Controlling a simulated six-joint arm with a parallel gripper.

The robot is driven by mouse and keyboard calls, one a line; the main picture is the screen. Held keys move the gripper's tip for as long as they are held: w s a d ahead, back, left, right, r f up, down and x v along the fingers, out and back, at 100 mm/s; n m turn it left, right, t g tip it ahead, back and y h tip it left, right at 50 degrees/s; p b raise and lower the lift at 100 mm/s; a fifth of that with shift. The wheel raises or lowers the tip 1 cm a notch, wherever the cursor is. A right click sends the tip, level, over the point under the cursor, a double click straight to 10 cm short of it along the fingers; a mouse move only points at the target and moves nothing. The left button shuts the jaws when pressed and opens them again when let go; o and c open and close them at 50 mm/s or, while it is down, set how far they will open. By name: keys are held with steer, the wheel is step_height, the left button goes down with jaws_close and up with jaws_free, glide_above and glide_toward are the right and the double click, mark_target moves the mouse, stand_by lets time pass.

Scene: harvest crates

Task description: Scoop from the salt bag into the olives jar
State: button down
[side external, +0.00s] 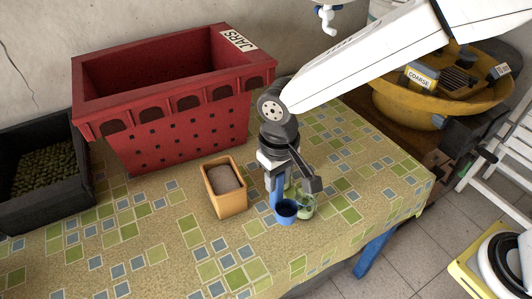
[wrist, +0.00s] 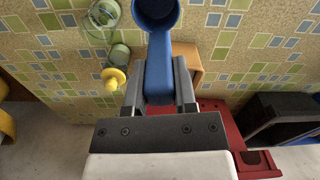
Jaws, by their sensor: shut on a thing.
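My gripper (side external: 277,190) is shut on the handle of a blue scoop (side external: 287,209). In the wrist view the scoop (wrist: 157,55) lies between the two fingers (wrist: 158,75), its round bowl beyond them. The bowl's inside looks dark blue, with no salt visible.
A large red crate (side external: 180,128) marked JARS stands behind. A black crate (side external: 70,200) of olives is at the left. A yellow basin (side external: 400,105) with a COARSE label sits at the right. The tiled tabletop is clear at the front.

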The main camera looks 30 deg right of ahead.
steer(key=w+a+n, duration=0.1)
steer(key=w+n, duration=0.4)
steer(key=n, duration=0.6)
steer(key=w+a+r+n, duration=0.1)
steer(key=w+n, duration=0.4)
steer(key=n, duration=0.6)
steer(key=w+a+n, duration=0.3)
steer(key=w+n, duration=0.3)
steer(key=n, duration=0.5)
steer(key=shift+a+r+n, duration=0.2)
steer(key=shift+r+n, duration=0.05)
steer(key=shift+n, duration=0.05)
steer(key=shift+f, duration=0.15)
steer(key=shift+f, duration=2.2)
steer(key=shift+f, duration=0.45)
